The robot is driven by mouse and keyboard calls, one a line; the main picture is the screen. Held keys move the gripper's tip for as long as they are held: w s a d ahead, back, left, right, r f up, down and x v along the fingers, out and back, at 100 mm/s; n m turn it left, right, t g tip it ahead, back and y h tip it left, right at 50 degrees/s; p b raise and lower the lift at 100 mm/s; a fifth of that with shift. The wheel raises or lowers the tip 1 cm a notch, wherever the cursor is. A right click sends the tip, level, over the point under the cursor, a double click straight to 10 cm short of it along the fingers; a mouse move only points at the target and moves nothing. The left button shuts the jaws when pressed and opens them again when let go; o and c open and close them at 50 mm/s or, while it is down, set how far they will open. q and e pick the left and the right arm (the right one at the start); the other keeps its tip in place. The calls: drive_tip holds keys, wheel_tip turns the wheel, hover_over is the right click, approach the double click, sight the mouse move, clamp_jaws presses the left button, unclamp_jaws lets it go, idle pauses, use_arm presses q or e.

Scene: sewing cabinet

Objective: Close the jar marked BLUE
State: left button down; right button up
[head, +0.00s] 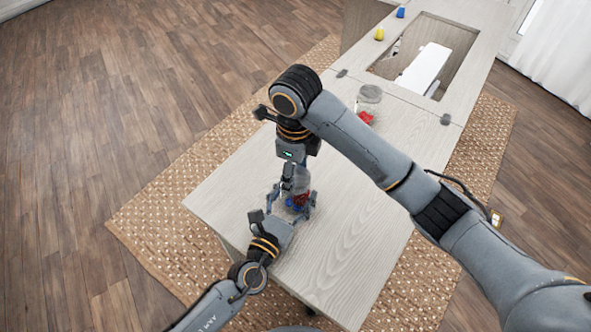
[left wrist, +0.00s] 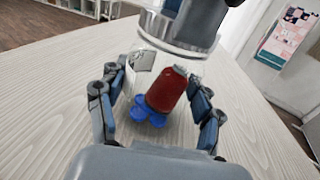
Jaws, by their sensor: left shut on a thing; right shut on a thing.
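A clear glass jar (head: 302,199) stands near the front of the pale wooden cabinet top. In the left wrist view, a red spool (left wrist: 167,90) and blue pieces (left wrist: 148,112) show inside it. A pale patch on the glass carries no readable mark. My left gripper (head: 290,212) is shut around the jar low down; its fingers also flank the jar in the left wrist view (left wrist: 160,115). My right gripper (head: 296,182) points down over the jar, shut on a grey lid (left wrist: 178,46) at the jar's mouth. I cannot tell whether the lid touches the rim.
A yellow spool (head: 379,34) and a blue spool (head: 401,12) stand at the far end, near a recess with a white sewing machine (head: 425,68). The front right top is clear.

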drive_tip(key=o, duration=0.7)
drive_tip(key=shift+c, duration=0.4)
